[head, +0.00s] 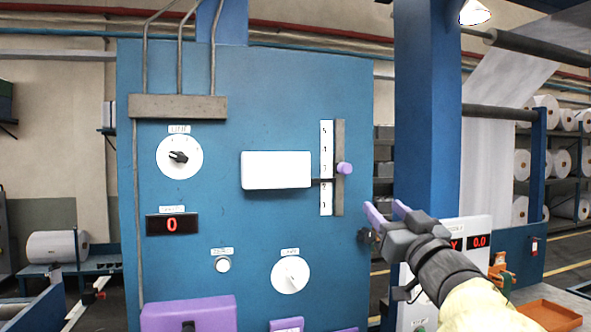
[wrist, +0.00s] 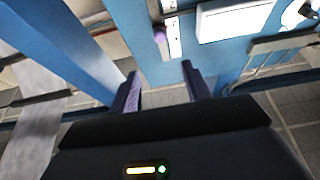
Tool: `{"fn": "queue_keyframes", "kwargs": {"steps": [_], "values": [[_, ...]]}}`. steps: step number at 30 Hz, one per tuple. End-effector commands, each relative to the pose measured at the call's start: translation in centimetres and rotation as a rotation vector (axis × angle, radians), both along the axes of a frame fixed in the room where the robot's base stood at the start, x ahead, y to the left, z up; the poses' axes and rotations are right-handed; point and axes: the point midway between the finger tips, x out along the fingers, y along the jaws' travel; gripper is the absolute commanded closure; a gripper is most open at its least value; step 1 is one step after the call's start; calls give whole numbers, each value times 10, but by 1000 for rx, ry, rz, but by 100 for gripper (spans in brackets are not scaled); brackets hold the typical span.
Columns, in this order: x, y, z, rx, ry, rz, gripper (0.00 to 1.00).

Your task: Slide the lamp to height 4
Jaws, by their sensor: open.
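The lamp (head: 276,170) is a white rounded box on the blue panel, joined by a dark bar to a grey vertical rail (head: 340,200). A purple knob (head: 344,168) sticks out at the rail. The white scale strip (head: 326,140) reads 5 at the top to 1 at the bottom; the bar crosses it near 2. My gripper (head: 385,208) is open and empty, below and right of the knob, apart from it. In the wrist view, the knob (wrist: 160,38) lies beyond the gap between my purple fingertips (wrist: 160,72), with the lamp (wrist: 235,20) to its right.
The blue panel (head: 250,240) also carries an upper dial (head: 179,156), a red display (head: 172,224), a button (head: 223,264) and a lower dial (head: 290,275). Purple parts (head: 190,316) jut out below. A blue column (head: 426,100) stands right of the panel, behind my gripper.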

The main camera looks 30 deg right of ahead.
Motion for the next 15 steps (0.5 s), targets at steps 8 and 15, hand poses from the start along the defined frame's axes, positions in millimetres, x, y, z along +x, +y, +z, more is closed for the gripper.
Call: {"fn": "queue_keyframes", "kwargs": {"steps": [8,15], "values": [[8,-2,4,0,2,0,52],[40,-10,19,2,3,0,52]]}}
